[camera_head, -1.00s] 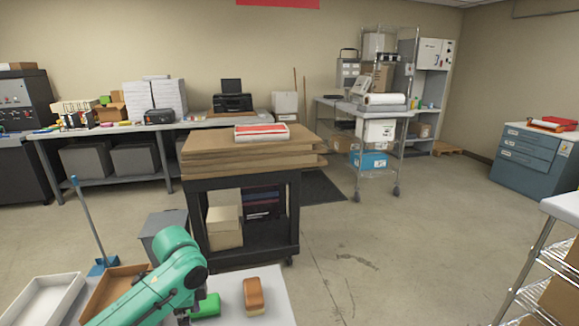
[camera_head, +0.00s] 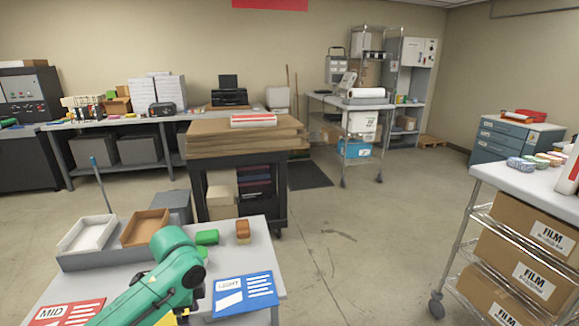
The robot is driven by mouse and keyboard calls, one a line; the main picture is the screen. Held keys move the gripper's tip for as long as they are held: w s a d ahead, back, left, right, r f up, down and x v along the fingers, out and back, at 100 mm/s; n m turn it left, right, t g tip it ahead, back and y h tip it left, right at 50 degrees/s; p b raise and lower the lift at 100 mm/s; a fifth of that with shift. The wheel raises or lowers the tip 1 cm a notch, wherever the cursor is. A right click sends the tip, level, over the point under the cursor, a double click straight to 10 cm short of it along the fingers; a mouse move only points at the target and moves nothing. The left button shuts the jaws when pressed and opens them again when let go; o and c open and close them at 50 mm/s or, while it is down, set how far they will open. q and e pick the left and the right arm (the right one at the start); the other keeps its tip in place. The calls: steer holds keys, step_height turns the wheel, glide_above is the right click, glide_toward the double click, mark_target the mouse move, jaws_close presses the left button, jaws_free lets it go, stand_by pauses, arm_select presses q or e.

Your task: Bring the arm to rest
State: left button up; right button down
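My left arm, green with dark joints, reaches in from the bottom left over a light grey table (camera_head: 262,262). Its gripper end points down and is mostly hidden behind the arm; only small dark parts (camera_head: 191,303) show, so I cannot tell whether it is open or shut, or holds anything. A green block (camera_head: 207,237) and a brown block with a pale base (camera_head: 243,230) stand on the table beyond the arm. More green shows just behind the wrist. My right gripper is not in view.
A white tray (camera_head: 88,235) and a brown tray (camera_head: 145,227) sit at the table's back left. A blue LIGHT card (camera_head: 245,290) and red MID card (camera_head: 68,312) lie in front. A loaded black cart (camera_head: 285,190) stands behind; a wire shelf with FILM boxes (camera_head: 532,277) is right.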

arm_select(q)
steer(key=w+f+n+t+h, duration=0.15)
steer(key=w+f+n, duration=0.25)
steer(key=f, duration=0.7)
steer(key=s+a+f+n, duration=0.2)
steer(key=s+f+n, duration=0.1)
steer(key=f, duration=0.5)
steer(key=s+a+f+n, duration=0.2)
steer(key=s+f, duration=0.1)
steer(key=f, duration=0.6)
steer(key=s+a+f+n+y, duration=0.1)
steer(key=s+a+f+n, duration=0.1)
steer(key=s+f, duration=0.8)
steer(key=s+d+f, duration=0.1)
steer(key=s+f, duration=0.3)
steer(key=s, duration=0.7)
steer(key=s+f+n, duration=0.1)
steer(key=s+f, duration=0.3)
steer(key=s, duration=0.8)
steer(key=shift+s+d+f, duration=0.25)
steer(key=shift+s+d, duration=0.05)
steer(key=shift+d, duration=0.05)
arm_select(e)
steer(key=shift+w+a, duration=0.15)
arm_select(q)
steer(key=shift+g, duration=0.25)
